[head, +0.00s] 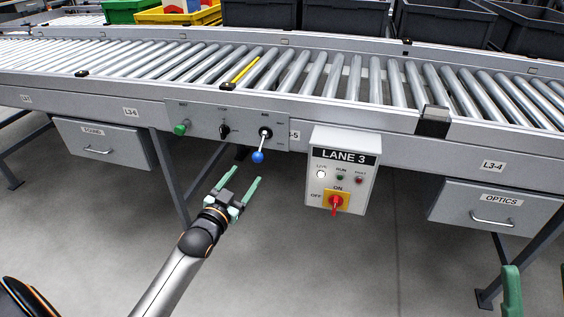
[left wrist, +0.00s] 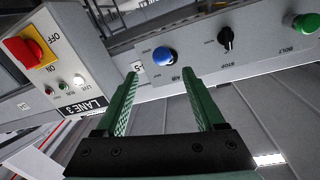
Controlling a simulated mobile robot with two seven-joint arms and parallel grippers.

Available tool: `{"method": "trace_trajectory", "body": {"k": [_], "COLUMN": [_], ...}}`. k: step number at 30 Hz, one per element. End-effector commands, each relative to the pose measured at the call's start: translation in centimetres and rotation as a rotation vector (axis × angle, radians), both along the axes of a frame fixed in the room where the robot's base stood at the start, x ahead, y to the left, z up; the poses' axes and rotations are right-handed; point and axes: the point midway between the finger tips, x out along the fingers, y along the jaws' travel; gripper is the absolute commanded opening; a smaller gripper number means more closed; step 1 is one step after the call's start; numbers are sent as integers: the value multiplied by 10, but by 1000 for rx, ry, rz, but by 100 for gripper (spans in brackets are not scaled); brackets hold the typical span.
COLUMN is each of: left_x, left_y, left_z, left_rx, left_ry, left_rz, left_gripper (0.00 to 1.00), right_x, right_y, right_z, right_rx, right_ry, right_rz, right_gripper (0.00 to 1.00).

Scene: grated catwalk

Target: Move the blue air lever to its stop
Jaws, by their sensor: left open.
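The blue air lever (head: 258,157) is a blue ball on a short stem, hanging down and slightly left from its dark pivot on the grey control panel under the conveyor. My left gripper (head: 241,176) is open and empty, just below and in front of the ball, apart from it. In the left wrist view the blue ball (left wrist: 164,56) shows beyond the gap between the green fingertips (left wrist: 160,76); its stem is hidden behind it. One green finger of my right gripper (head: 512,288) shows at the lower right edge; its jaw opening cannot be seen.
On the same panel are a black knob (head: 224,131) and a green knob (head: 181,129) to the left. The LANE 3 box (head: 342,170) with a red switch on yellow (head: 336,203) juts out on the right. Drawers (head: 104,143) flank them. Floor space below is open.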

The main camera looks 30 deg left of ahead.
Motion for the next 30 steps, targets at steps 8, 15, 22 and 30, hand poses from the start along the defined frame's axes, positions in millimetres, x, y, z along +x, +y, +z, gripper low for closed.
{"method": "trace_trajectory", "body": {"k": [8, 15, 22, 30], "left_x": [18, 59, 96, 122], "left_y": [6, 12, 17, 20], "left_z": [0, -1, -1, 0], "left_rx": [4, 4, 3, 3], "left_ry": [-16, -16, -16, -13], "left_rz": [6, 6, 5, 5], "left_gripper": [71, 71, 71, 71], "right_x": [-5, -4, -3, -3], "right_y": [1, 3, 4, 6], "right_z": [-5, -22, -39, -50], "right_rx": [5, 16, 19, 8], "right_ry": [-24, -8, 5, 7], "right_rz": [13, 29, 39, 34], "right_gripper": [50, 50, 50, 50]}}
